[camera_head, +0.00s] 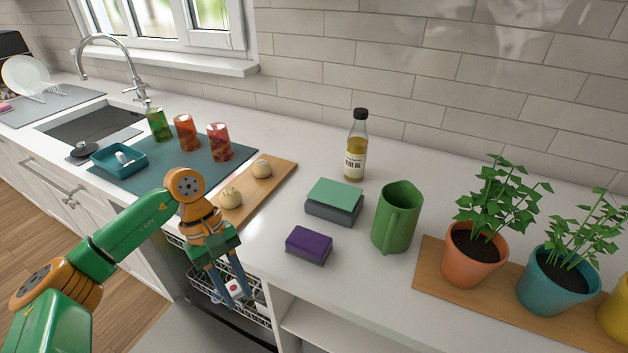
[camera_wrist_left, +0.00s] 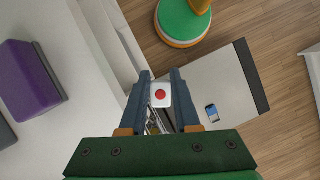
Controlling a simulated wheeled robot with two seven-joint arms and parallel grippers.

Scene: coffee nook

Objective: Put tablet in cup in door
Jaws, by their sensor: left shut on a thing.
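My left gripper (camera_head: 237,296) is shut on the tablet (camera_head: 235,287), a small white block with a red dot. In the left wrist view the tablet (camera_wrist_left: 160,94) sits between the two blue fingers. The gripper hangs just past the counter's front edge, above the open dishwasher. The dishwasher door (camera_head: 155,325) is folded down flat, a grey panel. It shows in the left wrist view as well (camera_wrist_left: 225,80), with a small dark and blue patch (camera_wrist_left: 211,113) that looks like the cup. The tablet is apart from this patch, to its left. My right gripper is out of view.
A wire rack (camera_head: 205,284) is in the dishwasher below the gripper. On the counter are a purple sponge (camera_head: 309,245), a green pitcher (camera_head: 397,216), a bottle (camera_head: 356,150), and a wooden board (camera_head: 270,190) with round items. Potted plants (camera_head: 474,255) stand at right.

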